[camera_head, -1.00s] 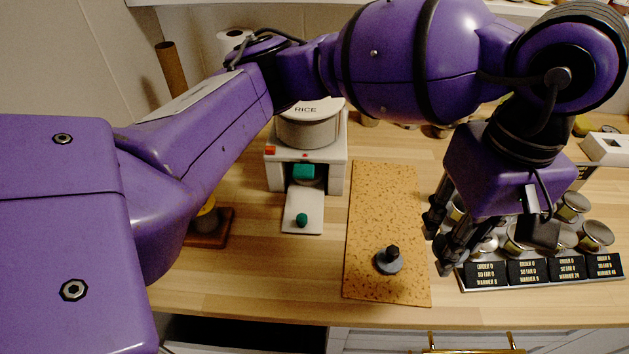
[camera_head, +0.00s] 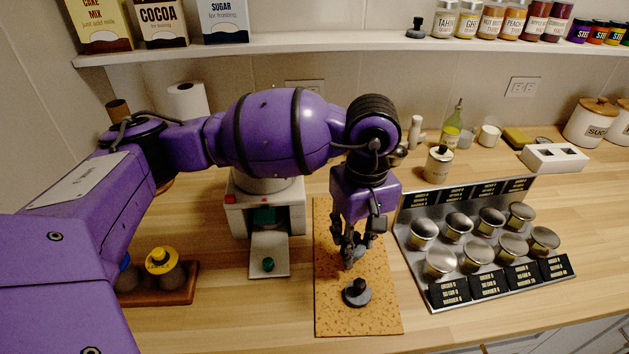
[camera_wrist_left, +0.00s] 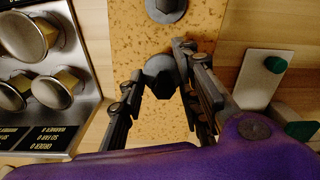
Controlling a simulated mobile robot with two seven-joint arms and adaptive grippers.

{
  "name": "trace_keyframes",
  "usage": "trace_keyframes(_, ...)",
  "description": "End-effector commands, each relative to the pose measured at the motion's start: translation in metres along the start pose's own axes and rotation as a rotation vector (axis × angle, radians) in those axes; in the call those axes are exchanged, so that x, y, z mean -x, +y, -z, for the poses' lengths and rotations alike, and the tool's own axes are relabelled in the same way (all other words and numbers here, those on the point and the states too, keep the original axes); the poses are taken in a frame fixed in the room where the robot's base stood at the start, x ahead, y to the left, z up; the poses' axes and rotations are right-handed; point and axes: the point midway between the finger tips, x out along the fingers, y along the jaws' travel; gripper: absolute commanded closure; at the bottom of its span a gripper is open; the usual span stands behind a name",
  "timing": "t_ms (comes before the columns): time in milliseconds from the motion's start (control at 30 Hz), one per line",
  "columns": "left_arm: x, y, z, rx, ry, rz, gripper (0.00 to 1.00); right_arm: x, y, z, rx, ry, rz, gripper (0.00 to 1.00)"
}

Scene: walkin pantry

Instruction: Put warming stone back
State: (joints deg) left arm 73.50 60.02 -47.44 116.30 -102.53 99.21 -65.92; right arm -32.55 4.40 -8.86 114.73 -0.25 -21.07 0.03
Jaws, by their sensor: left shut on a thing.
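My left gripper (camera_head: 350,248) is over the cork mat (camera_head: 330,318). In the left wrist view, the left gripper (camera_wrist_left: 158,68) is shut on a dark, many-sided piece (camera_wrist_left: 160,78), which I take to be the warming stone. Fingers hide much of it in the head view. A similar dark round piece with a knob (camera_head: 356,293) stands on the mat, just in front of the gripper and apart from it. It also shows at the top of the left wrist view (camera_wrist_left: 166,7). My right gripper is not in view.
A metal rack of lidded tins (camera_head: 478,255) with black labels stands right of the mat. A white stand (camera_head: 266,215) with a sliding plate is left of it. A wooden tray (camera_head: 190,285) is further left. Another dark knobbed piece (camera_head: 415,30) sits on the upper shelf.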

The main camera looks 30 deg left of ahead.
Motion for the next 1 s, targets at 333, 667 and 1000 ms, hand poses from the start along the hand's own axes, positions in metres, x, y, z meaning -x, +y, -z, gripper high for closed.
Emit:
trace_keyframes(333,-0.035,-0.001,0.004,0.000,0.001,0.000,1.00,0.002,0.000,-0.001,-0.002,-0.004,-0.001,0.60)
trace_keyframes(667,-0.038,0.000,0.004,0.000,0.001,0.000,0.64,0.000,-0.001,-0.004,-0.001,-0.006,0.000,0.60)
trace_keyframes(1000,-0.037,0.000,0.004,0.000,0.002,-0.001,0.50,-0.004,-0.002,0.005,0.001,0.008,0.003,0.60)
